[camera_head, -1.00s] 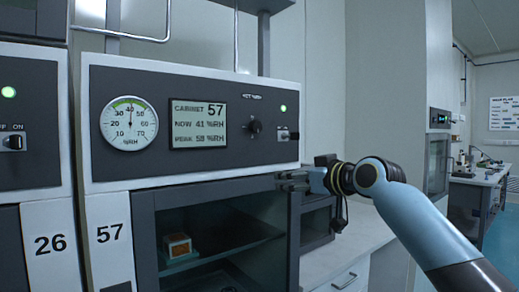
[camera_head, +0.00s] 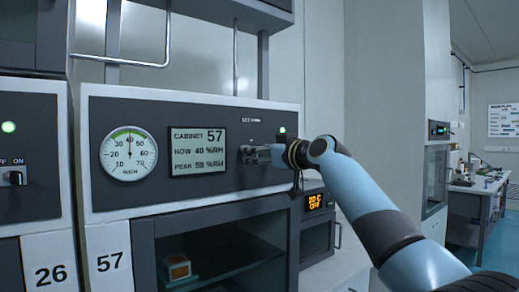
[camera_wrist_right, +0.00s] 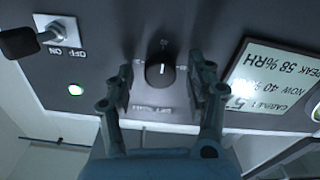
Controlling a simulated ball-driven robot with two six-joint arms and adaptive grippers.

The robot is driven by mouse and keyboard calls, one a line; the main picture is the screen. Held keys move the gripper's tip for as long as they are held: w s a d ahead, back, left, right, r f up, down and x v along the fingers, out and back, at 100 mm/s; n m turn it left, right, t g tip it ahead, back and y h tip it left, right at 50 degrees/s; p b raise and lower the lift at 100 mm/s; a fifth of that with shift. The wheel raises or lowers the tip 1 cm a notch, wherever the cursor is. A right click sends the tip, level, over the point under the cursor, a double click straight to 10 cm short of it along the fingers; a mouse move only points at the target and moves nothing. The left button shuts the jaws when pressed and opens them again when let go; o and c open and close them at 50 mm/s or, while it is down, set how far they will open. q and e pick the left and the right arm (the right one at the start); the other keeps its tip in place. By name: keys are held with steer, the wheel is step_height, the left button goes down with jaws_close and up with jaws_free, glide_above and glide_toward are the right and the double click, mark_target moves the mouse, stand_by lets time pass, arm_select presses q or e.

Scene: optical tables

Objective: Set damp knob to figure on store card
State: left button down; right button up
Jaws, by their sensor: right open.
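The dark round knob (camera_wrist_right: 161,74) with a white pointer line is on the dark panel of cabinet 57 (camera_head: 105,190). In the right wrist view it sits between the two open fingers of my right gripper (camera_wrist_right: 161,90), with a gap on each side. In the head view my right gripper (camera_head: 250,155) is at the panel and covers the knob. The display (camera_head: 198,151) reads cabinet 57, now 40 %RH, peak 58 %RH. The round dial (camera_head: 128,153) has its needle near 40. No store card can be made out. My left gripper is not in view.
A switch (camera_wrist_right: 58,32) with OFF and ON marks and a lit green lamp (camera_wrist_right: 75,90) are beside the knob. Below is a glass-doored compartment (camera_head: 220,255) with a small orange-and-white box (camera_head: 177,268). Cabinet 26 (camera_head: 30,180) adjoins on the left.

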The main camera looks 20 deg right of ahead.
jaws_close()
steer(key=n+b, duration=1.7)
steer(key=shift+w+f+n, duration=0.1)
steer(key=shift+f+n, duration=0.05)
steer(key=shift+n, duration=0.15)
stand_by(0.5)
steer(key=shift+b, duration=0.3)
stand_by(0.3)
jaws_free()
